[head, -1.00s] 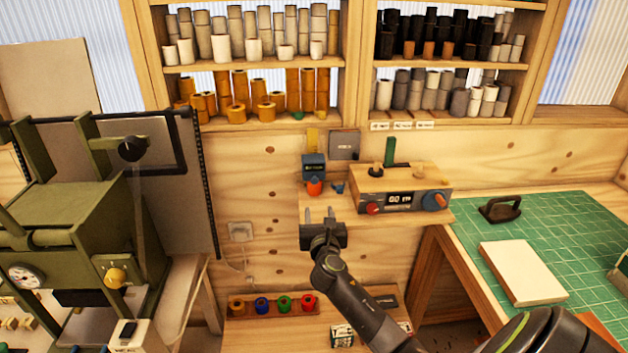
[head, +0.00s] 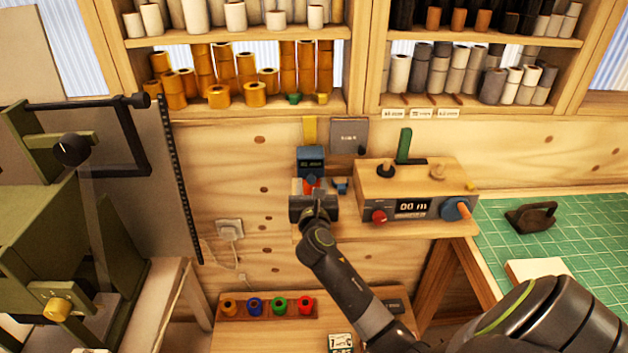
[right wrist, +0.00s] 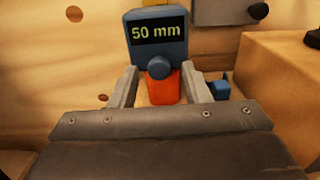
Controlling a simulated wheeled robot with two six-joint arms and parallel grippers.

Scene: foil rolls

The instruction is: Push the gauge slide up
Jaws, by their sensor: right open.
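The gauge is a blue block (head: 310,158) on the wooden back wall, above a small shelf. In the right wrist view the gauge (right wrist: 157,50) reads "50 mm", with a round blue knob at its lower edge. An orange-red slide (right wrist: 162,88) sits just below the display. My right gripper (head: 312,188) is open in front of the gauge. In the right wrist view its two fingers (right wrist: 161,90) stand either side of the slide, apart from each other. I cannot tell whether they touch it. My left gripper is not in view.
A wooden control box (head: 415,190) with a "00 m" display stands right of the gauge. A small blue piece (head: 341,185) lies between them. A grey plate (head: 349,135) hangs above. Green machinery (head: 60,240) fills the left. Several coloured rolls (head: 267,306) sit below.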

